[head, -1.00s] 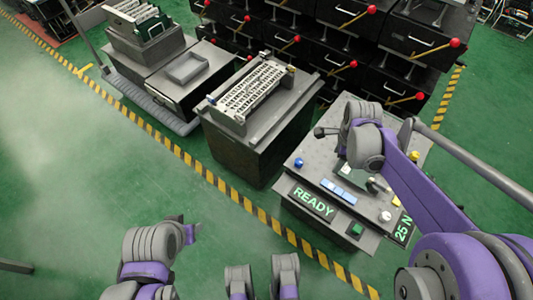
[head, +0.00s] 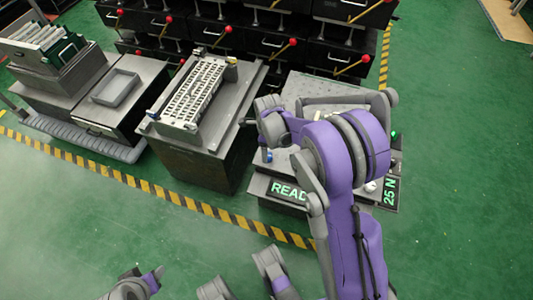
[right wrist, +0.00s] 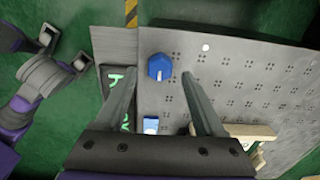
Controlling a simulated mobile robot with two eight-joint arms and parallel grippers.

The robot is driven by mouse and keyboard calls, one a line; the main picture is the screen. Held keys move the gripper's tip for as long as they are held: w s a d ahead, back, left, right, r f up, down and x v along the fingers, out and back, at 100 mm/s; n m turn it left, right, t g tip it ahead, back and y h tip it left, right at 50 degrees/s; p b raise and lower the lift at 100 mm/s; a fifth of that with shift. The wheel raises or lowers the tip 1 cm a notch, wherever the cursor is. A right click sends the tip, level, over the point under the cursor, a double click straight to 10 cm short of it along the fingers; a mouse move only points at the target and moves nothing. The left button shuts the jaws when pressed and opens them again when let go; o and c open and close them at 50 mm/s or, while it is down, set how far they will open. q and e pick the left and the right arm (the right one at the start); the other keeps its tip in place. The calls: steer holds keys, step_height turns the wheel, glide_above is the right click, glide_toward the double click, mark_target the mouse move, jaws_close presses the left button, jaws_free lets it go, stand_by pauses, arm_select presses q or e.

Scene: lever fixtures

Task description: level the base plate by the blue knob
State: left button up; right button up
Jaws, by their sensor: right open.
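The grey perforated base plate (right wrist: 225,75) fills the right of the right wrist view. In the head view the base plate (head: 311,84) tops the bench at centre right, largely covered by my right arm. The blue knob (right wrist: 160,67) stands on the plate near its left edge, and it also shows small in the head view (head: 267,155). My right gripper (right wrist: 158,83) is open, and the knob appears between and just beyond its fingertips. I cannot tell whether they touch it. Parts of my left arm show at the bottom of the head view; its jaws are unclear.
A READY display (head: 289,190) and a 25 N display (head: 390,192) sit along the bench front. A white-and-blue button (right wrist: 150,124) lies close to the knob. A second bench (head: 180,160) stands at left. Black drawers with red-knobbed levers stand behind. Green floor in front is open.

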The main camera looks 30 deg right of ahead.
steer(key=shift+f, duration=1.1)
jaws_close()
